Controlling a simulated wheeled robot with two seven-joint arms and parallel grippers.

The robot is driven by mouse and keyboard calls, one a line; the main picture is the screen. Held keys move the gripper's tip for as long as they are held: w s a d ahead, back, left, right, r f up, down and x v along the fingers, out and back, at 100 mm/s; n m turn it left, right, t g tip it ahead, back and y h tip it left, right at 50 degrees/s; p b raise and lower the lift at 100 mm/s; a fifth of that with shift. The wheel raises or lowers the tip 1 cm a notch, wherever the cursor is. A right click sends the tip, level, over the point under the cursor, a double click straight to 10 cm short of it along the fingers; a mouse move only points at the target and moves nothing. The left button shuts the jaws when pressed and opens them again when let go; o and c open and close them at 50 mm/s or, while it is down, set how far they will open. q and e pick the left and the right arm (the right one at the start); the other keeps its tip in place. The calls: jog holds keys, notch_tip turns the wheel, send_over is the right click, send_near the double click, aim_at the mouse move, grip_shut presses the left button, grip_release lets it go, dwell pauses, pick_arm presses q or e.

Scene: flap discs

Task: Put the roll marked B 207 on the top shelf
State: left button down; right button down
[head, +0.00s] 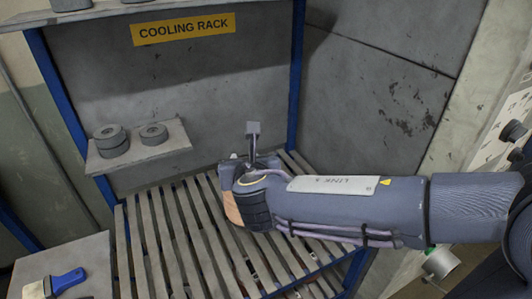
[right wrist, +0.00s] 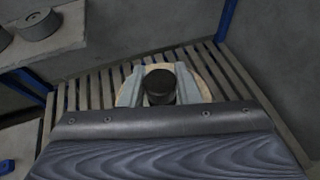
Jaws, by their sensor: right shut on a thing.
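My right gripper (right wrist: 158,86) is shut on a dark, short cylinder (right wrist: 160,80), which stands between its two grey fingers in the right wrist view. A tan round disc (right wrist: 202,88) shows behind the fingers; I cannot tell whether it is joined to the cylinder. In the head view a tan piece (head: 233,209) shows beside my right wrist, over the slatted rack, and the fingers are hidden by the arm. No B 207 marking is readable. The top shelf (head: 110,8) is partly in view at the upper left edge. My left gripper is not in view.
A lower side shelf (head: 165,145) holds grey discs (head: 110,138). The slatted rack bed (head: 180,240) is mostly bare. Blue posts (head: 295,80) frame the rack, with a yellow COOLING RACK sign (head: 184,29) on the back wall. A blue-handled brush (head: 65,281) lies on a grey surface at lower left.

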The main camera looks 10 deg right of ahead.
jog(key=a+f, duration=0.1)
jog(key=w+a+f, duration=0.1)
jog(key=a+f, duration=0.1)
jog(key=shift+w+f, duration=0.25)
jog(key=shift+f, duration=0.05)
jog(key=shift+w+a+f, duration=0.1)
jog(key=shift+a+f, duration=0.05)
jog(key=shift+f, duration=1.65)
jog(key=shift+f+b, duration=0.15)
jog(key=shift+b, duration=0.25)
jog(key=c, duration=1.1)
grip_release()
jog(key=shift+f, duration=0.15)
